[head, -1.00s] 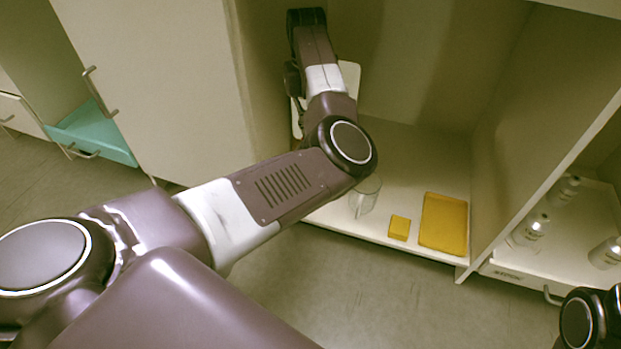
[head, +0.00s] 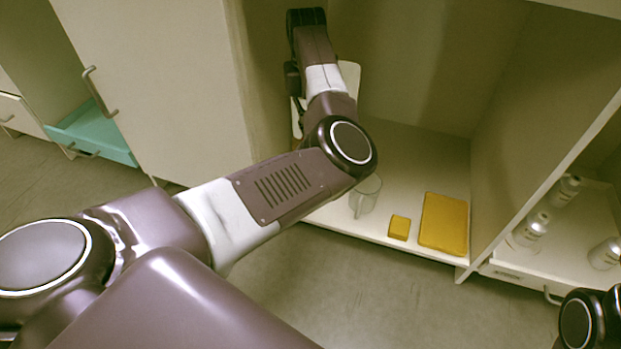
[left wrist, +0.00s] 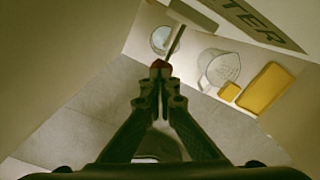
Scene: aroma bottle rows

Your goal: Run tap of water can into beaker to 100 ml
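The white water can (head: 350,75) stands in the open cabinet, mostly hidden behind my left arm in the head view; its lettered front (left wrist: 262,22) shows in the left wrist view. My left gripper (left wrist: 160,74) has its fingers drawn together at the red tap handle (left wrist: 160,64), with a thin dark rod running up from it. A round clear vessel (left wrist: 160,40), seemingly the beaker, is close beside the rod; whether it sits under the spout I cannot tell, nor its water level. My right gripper is out of view.
A teal drawer (head: 92,135) is at far left.

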